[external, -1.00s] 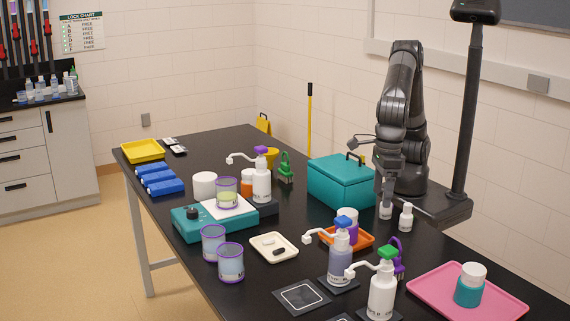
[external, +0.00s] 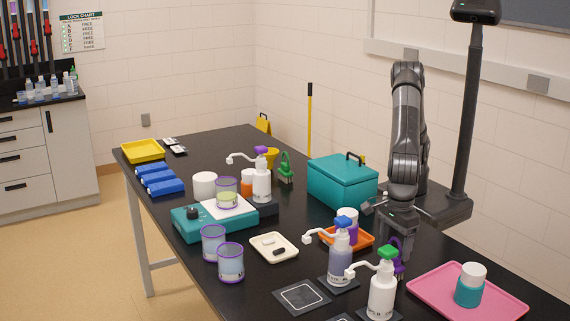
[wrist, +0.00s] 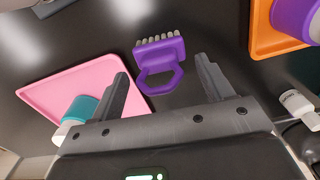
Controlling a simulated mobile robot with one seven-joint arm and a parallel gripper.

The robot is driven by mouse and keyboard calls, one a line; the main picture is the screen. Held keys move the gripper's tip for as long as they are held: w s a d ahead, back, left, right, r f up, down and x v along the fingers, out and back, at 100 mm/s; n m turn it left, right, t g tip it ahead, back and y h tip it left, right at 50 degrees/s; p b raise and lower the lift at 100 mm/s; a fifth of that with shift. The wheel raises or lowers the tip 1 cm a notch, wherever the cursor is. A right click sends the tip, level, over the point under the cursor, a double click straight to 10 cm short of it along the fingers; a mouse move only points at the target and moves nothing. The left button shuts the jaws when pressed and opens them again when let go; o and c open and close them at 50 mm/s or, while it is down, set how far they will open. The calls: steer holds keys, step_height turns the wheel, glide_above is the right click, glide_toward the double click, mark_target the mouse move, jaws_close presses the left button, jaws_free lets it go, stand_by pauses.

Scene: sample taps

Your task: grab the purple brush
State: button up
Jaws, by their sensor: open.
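The purple brush (wrist: 158,64) lies ahead of my gripper in the wrist view, with its looped handle toward me and pale bristles on the far side. In the external view the brush (external: 398,268) shows only partly, behind the green-capped pump bottle (external: 383,288) and below my gripper (external: 397,250). My gripper (wrist: 165,85) is open and empty in the wrist view, one finger to each side of the brush handle. The handle appears between the fingertips; I cannot tell how much height separates them, and no contact shows.
A pink tray (external: 440,295) with a teal jar (external: 469,291) is to the right. An orange tray (external: 364,243) with a purple-banded jar (external: 347,222) and a blue-capped pump bottle (external: 340,255) stand left. A teal box (external: 340,185) is behind.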

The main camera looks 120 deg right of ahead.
step_height(320, 180, down, 3)
steer(key=shift+f, duration=0.15)
steer(key=shift+c, duration=0.2)
steer(key=c, duration=0.6)
steer(key=shift+c, duration=0.2)
